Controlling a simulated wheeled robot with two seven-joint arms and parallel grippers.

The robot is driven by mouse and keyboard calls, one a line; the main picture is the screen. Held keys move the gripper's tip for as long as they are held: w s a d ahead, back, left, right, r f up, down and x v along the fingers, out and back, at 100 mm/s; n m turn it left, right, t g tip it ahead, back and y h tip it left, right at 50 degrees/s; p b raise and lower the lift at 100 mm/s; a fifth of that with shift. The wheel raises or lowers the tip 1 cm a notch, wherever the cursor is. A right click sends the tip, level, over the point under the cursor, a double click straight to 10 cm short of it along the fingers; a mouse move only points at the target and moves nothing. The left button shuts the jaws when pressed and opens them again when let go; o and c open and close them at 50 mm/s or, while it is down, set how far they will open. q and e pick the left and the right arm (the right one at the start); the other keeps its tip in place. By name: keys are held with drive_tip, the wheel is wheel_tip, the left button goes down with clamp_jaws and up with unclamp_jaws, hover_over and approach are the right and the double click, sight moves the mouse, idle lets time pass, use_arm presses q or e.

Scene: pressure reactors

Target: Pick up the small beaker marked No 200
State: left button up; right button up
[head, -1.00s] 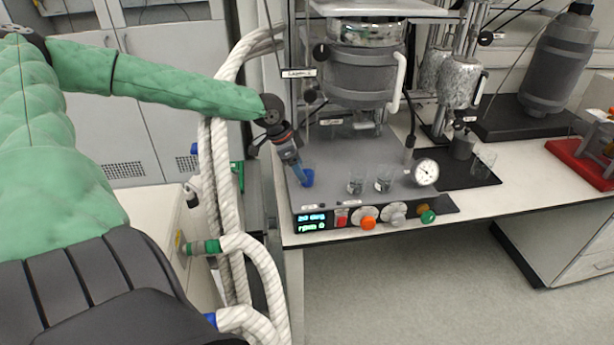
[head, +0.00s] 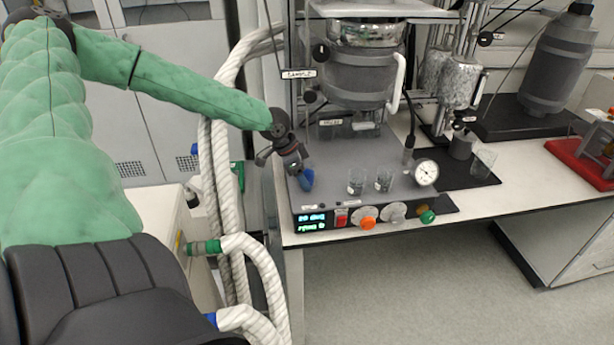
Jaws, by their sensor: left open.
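Two small clear glass beakers stand upright side by side on the grey reactor base, a left one (head: 357,182) and a right one (head: 384,180). A third glass beaker (head: 483,162) stands on the black mat further right and looks tilted. The markings are too small to read, so I cannot tell which is No 200. My left gripper (head: 306,180), with blue fingertips, is open over the left part of the base, left of the two beakers and apart from them. My right gripper is not in view.
The large reactor vessel (head: 362,75) hangs above and behind the beakers. A round gauge (head: 426,173) stands right of them, and knobs line the base's front, including an orange one (head: 368,222). White wrapped hoses (head: 222,170) run left of the bench.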

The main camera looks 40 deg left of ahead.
use_arm(q)
drive_tip(key=shift+f, duration=0.1)
drive_tip(key=c, duration=1.1)
drive_tip(key=shift+c, duration=0.4)
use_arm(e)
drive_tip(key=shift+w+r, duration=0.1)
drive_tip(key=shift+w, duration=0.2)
